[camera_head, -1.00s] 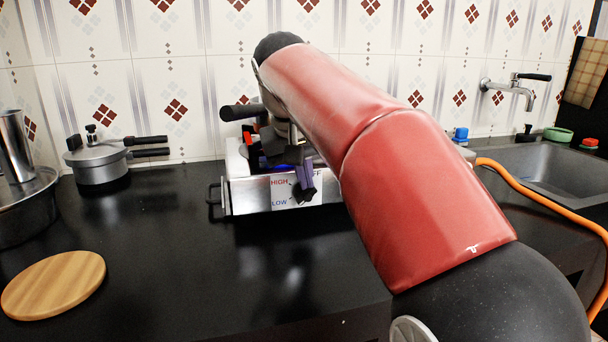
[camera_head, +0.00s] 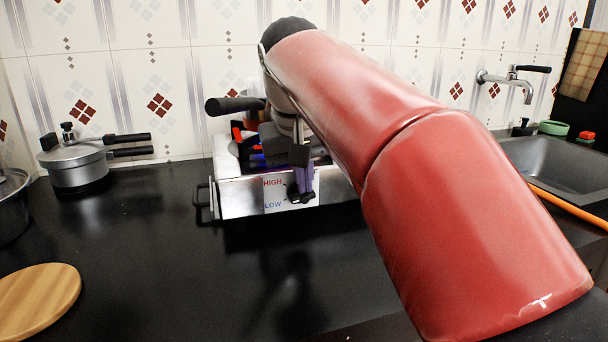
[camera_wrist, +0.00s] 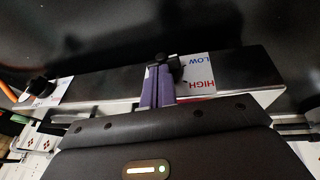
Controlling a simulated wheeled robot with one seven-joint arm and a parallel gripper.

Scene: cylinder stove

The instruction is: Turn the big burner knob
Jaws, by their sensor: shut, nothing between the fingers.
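The stove (camera_head: 240,200) stands on the black counter, with a silver front panel and a white label plate reading HIGH and LOW (camera_head: 273,195). A black knob (camera_wrist: 176,70) sits at that plate in the wrist view. My gripper (camera_head: 303,190) is shut, its purple fingers pointing down in front of the plate. In the wrist view, the fingers (camera_wrist: 160,62) are right beside the knob; I cannot tell whether they touch it. In the head view the gripper mostly hides the knob. A second black knob (camera_wrist: 40,86) with its own label shows at the left of the wrist view.
A pressure cooker (camera_head: 80,165) stands on the counter at left, with a round wooden board (camera_head: 35,300) nearer. A sink (camera_head: 565,165) with a tap and an orange hose (camera_head: 570,207) are at right. The counter in front of the stove is clear.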

